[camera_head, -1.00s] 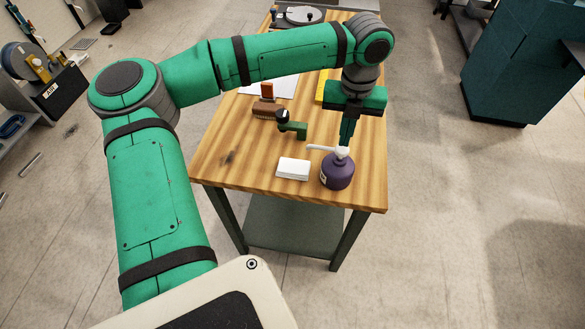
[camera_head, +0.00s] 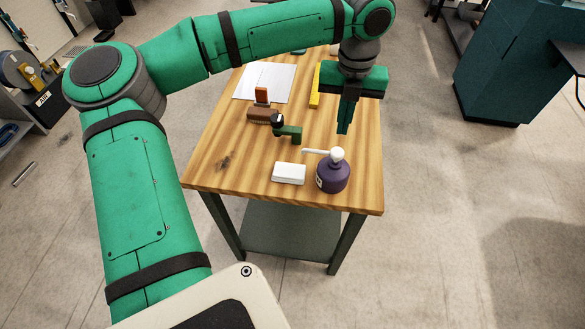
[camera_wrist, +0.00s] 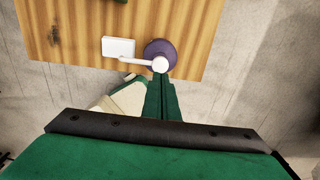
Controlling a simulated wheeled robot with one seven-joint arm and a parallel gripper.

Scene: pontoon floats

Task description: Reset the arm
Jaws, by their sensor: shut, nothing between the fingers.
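My arm (camera_head: 270,35) reaches over the wooden table, bent at its joints. My gripper (camera_head: 343,130) points down above the table, beyond the purple pump bottle (camera_head: 333,176) in the head view. Its fingers are shut with nothing between them. In the wrist view, the closed fingers (camera_wrist: 160,80) show near the bottle's white pump head (camera_wrist: 160,64). In the head view the fingertips are apart from the pump head.
The wooden table (camera_head: 225,145) holds a white block (camera_head: 289,173), a green-and-black object (camera_head: 288,131), a brown brush (camera_head: 263,113), white paper (camera_head: 265,82) and a yellow strip (camera_head: 316,85). A teal cabinet (camera_head: 510,65) stands at right.

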